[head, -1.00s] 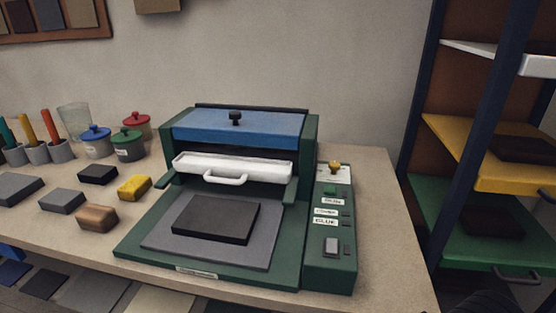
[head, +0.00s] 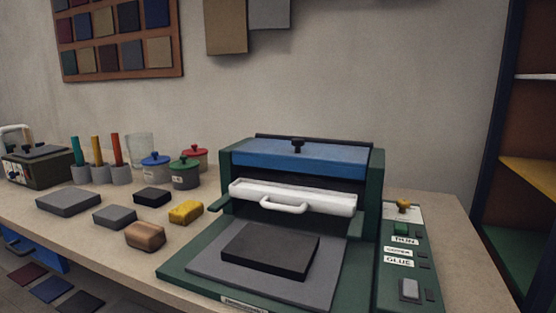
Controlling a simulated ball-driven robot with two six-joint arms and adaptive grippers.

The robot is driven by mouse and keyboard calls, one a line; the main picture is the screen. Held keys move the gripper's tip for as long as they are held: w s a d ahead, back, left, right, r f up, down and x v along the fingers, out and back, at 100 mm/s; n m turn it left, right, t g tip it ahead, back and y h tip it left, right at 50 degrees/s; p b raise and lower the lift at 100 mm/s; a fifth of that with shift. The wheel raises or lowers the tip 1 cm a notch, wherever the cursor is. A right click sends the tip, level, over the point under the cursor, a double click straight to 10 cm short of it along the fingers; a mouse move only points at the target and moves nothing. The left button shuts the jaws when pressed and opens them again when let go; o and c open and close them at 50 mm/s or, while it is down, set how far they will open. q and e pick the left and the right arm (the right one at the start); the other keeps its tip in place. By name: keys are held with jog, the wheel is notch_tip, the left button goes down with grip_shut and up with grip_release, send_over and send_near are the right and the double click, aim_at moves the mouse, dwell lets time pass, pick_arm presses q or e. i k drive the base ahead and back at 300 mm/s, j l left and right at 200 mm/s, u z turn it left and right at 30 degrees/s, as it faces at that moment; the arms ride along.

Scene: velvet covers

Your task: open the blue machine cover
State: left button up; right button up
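The blue machine cover (head: 265,157) lies flat and closed across the top of the green machine (head: 375,180). A black knob (head: 297,146) stands on the cover near its middle. Below it is a white bar with a looped handle (head: 285,204) across the machine's front. A dark slab (head: 270,250) lies on the grey plate (head: 205,262) in front. Neither of my grippers shows in the head view.
The control panel (head: 417,275) with labels and a yellow knob is on the machine's right. Several blocks, including a yellow one (head: 186,212), and lidded pots (head: 185,177) stand left on the table. A shelf (head: 530,175) stands at the right.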

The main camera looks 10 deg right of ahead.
aim_at(297, 155)
jog(key=i+j, duration=0.15)
jog(key=j, duration=0.25)
jog(key=i+j, duration=0.15)
jog(key=j, duration=0.2)
jog(key=i+j, duration=0.15)
jog(key=j, duration=0.25)
